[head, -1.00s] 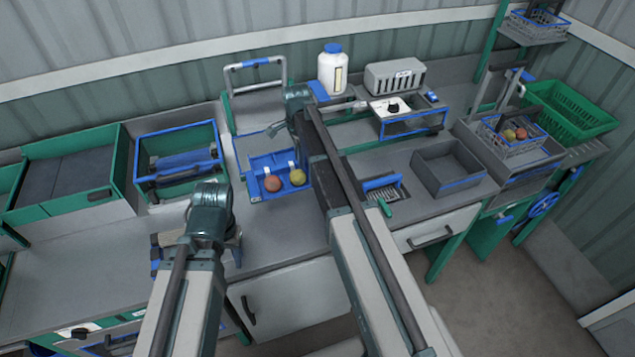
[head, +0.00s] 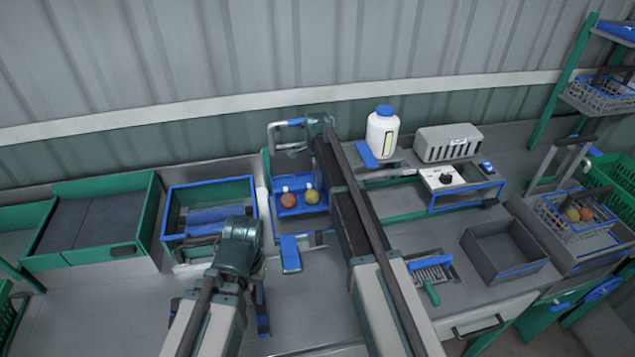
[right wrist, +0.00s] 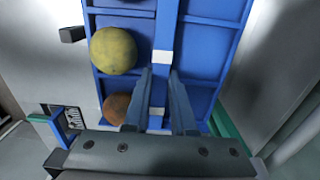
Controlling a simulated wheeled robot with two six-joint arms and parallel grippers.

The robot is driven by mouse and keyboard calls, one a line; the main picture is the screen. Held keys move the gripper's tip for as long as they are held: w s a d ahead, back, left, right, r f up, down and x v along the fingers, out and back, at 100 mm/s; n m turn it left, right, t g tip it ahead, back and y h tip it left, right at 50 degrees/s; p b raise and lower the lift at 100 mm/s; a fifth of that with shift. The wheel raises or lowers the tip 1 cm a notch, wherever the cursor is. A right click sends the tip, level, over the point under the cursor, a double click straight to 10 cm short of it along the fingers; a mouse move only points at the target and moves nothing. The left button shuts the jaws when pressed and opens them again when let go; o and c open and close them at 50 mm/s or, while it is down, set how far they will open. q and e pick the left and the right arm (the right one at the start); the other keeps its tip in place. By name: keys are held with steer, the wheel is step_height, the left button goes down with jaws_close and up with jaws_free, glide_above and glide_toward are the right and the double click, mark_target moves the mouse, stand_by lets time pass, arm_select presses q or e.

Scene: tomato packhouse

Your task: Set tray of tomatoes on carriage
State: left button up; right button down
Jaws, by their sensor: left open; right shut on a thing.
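The blue tray (head: 290,211) lies between the green sides of the carriage (head: 267,175), which has a looped handle (head: 287,123) at its back. A red tomato (head: 289,200) and a yellow-green tomato (head: 311,195) sit in it; both also show in the right wrist view. My right gripper (right wrist: 162,72) is shut on the tray's blue middle bar, near its white patches. I cannot tell whether the tray rests on the carriage. My left gripper (head: 216,312) is open and empty over the bench front, partly hidden by its own arm.
A blue-ended lever (head: 290,254) lies in front of the carriage. A blue-edged green bin (head: 210,183) stands to the left. A white bottle (head: 382,132), a grey open box (head: 503,250) and a brush (head: 430,275) are to the right.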

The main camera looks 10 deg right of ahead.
arm_select(q)
steer(key=shift+f, duration=0.1)
step_height(320, 180, down, 8)
steer(key=b, duration=0.7)
steer(key=shift+b, duration=0.4)
arm_select(e)
step_height(320, 180, down, 8)
steer(key=shift+r, duration=0.1)
arm_select(q)
steer(key=shift+f+b, duration=0.35)
steer(key=shift+b, duration=0.2)
arm_select(e)
steer(key=shift+f, duration=0.55)
steer(key=c, duration=0.7)
jaws_free()
steer(key=shift+c, duration=1.4)
arm_select(q)
steer(key=shift+r, duration=0.1)
arm_select(e)
steer(key=shift+r, duration=0.1)
step_height(320, 180, up, 7)
steer(key=p, duration=0.7)
arm_select(q)
step_height(320, 180, up, 7)
